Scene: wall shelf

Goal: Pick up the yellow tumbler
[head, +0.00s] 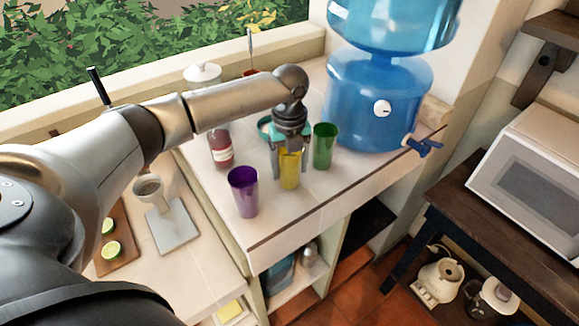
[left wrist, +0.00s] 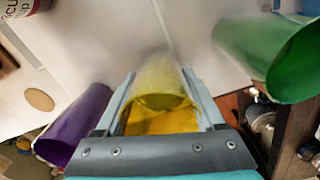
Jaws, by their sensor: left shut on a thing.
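The yellow tumbler (head: 290,172) stands on the white counter between the purple tumbler (head: 243,192) and the green tumbler (head: 324,146). My left gripper (head: 292,168) comes down over it from above, with one finger on each side, and is shut on it. In the left wrist view the yellow tumbler (left wrist: 161,115) lies between the two fingers (left wrist: 162,100), and I look partly into its open top. Its base seems at or very near the counter; I cannot tell whether it touches. My right gripper is not in view.
In the left wrist view the purple tumbler (left wrist: 76,130) is left and the green tumbler (left wrist: 278,55) right, both close. A labelled red bottle (head: 221,148) stands behind left. The blue water dispenser (head: 372,100) stands at right. The counter's front edge (head: 310,219) is near.

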